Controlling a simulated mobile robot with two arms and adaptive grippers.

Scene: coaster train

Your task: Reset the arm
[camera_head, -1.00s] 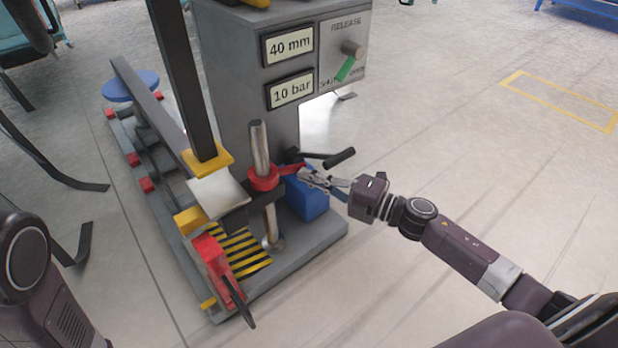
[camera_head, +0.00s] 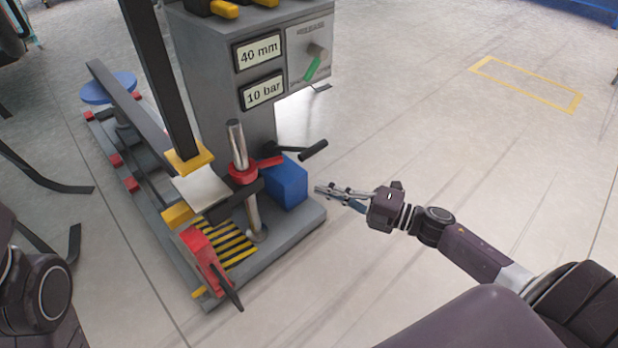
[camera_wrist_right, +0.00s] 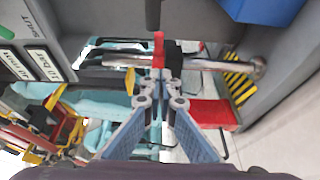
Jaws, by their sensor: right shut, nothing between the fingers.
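My right gripper (camera_head: 328,190) is shut and empty in the head view, in free air just right of the machine's blue block (camera_head: 287,182). It is apart from the red lever (camera_head: 264,161) on the steel post (camera_head: 238,146). In the right wrist view the fingers (camera_wrist_right: 158,76) are together, and the red lever (camera_wrist_right: 158,48) shows beyond their tips. My left arm shows in part at the lower left of the head view; its gripper is not visible.
Open floor (camera_head: 420,120) lies to the right, with a yellow outlined rectangle (camera_head: 525,84).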

